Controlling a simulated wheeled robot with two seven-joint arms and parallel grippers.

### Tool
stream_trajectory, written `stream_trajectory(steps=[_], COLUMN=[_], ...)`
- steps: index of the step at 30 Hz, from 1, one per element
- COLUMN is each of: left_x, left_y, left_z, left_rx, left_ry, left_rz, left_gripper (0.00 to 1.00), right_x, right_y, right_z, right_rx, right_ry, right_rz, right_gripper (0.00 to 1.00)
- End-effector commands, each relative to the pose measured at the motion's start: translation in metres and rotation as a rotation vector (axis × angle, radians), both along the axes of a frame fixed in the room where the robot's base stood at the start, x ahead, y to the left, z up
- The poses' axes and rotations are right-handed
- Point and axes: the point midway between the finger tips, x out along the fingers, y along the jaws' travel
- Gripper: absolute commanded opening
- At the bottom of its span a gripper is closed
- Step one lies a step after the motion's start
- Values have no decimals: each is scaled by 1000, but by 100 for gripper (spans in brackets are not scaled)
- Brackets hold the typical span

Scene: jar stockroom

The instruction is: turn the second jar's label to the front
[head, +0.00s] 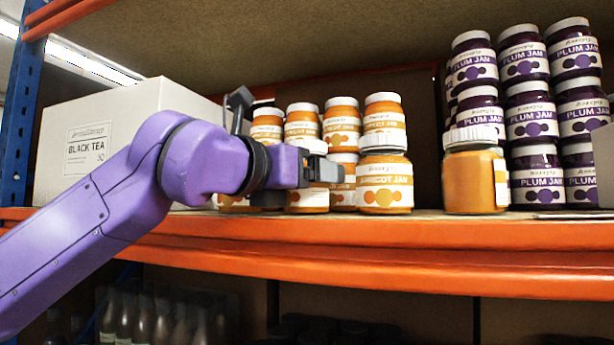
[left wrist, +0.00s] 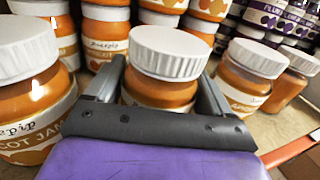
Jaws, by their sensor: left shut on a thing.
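The second jar in the front row (head: 308,203) is an apricot jam jar with a white lid, standing on the orange-edged shelf. My left gripper (head: 325,171) is shut on it, with one finger on each side of its body below the lid. In the left wrist view the jar (left wrist: 160,92) sits between the fingers, upright. My right gripper is not in view.
An apricot jar (head: 385,187) stands close on the right, label forward. Farther right, another jar (head: 470,182) shows mostly plain orange. The first jar (left wrist: 30,90) is close on the left. Apricot jars (head: 341,125) are stacked behind; plum jars (head: 530,120) stand right.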

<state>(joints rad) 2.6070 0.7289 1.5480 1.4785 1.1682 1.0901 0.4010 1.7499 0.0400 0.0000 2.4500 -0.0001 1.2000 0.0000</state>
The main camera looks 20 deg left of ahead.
Motion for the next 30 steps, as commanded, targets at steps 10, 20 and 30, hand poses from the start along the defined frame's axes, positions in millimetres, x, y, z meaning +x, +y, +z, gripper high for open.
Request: stream_trajectory(steps=[10,20,30], left_x=[0,-61,-100], left_y=[0,22,35], left_z=[-3,-5,-2], left_rx=[1,-2,1], left_ry=[6,-2,3], left_rz=[0,0,0], left_gripper=[100,100,100], right_x=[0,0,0], right_y=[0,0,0], right_z=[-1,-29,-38], right_rx=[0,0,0], right_ry=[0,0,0], right_rz=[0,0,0], right_gripper=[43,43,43])
